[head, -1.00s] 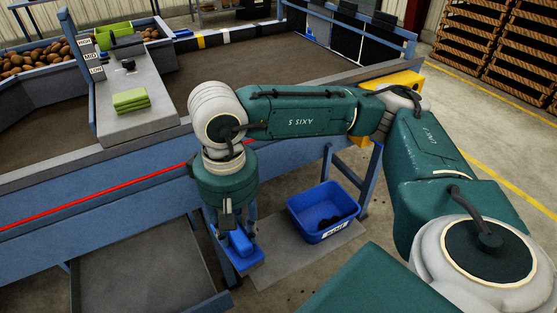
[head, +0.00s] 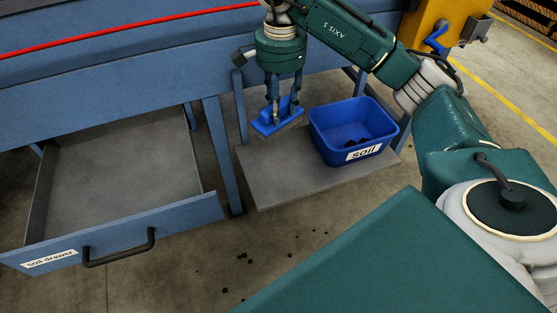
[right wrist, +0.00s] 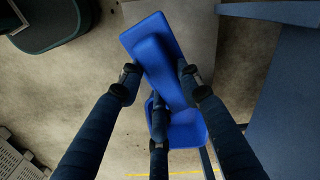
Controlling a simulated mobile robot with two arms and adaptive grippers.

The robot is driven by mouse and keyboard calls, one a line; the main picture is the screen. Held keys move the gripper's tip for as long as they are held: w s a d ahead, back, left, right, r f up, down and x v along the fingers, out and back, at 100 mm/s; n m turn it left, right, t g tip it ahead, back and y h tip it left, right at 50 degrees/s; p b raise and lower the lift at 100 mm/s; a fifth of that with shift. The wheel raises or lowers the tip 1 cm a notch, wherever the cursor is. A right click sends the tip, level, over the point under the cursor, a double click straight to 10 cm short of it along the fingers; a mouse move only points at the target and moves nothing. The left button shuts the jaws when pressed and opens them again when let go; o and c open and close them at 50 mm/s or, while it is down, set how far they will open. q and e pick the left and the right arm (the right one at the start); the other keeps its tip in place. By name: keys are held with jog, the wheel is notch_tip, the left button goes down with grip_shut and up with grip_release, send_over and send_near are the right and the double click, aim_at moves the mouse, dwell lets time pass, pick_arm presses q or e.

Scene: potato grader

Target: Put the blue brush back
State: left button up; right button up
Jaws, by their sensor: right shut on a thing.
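The blue brush (head: 286,121) hangs in my right gripper (head: 283,98), which is shut on it. In the head view the brush is just left of the blue soil bin, over the grey shelf; whether it touches the shelf I cannot tell. In the right wrist view the brush (right wrist: 153,45) shows between the fingers (right wrist: 160,85), with another blue surface below it that I cannot make out surely. My left gripper is not in view.
The blue bin (head: 325,139) labelled "soil" stands on the grey shelf (head: 290,186) with dark lumps inside. At left the soil drawer (head: 110,232) is open and looks empty. A blue table leg (head: 220,150) stands between drawer and shelf. Dark crumbs lie on the floor.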

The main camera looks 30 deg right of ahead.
notch_tip(320, 180, down, 20)
jog(key=b, duration=0.3)
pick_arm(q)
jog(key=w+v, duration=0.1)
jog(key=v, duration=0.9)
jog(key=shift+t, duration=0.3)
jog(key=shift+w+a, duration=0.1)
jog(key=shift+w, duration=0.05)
pick_arm(e)
jog(key=shift+f+b, duration=0.15)
jog(key=shift+b, duration=0.2)
jog(key=o, duration=1.1)
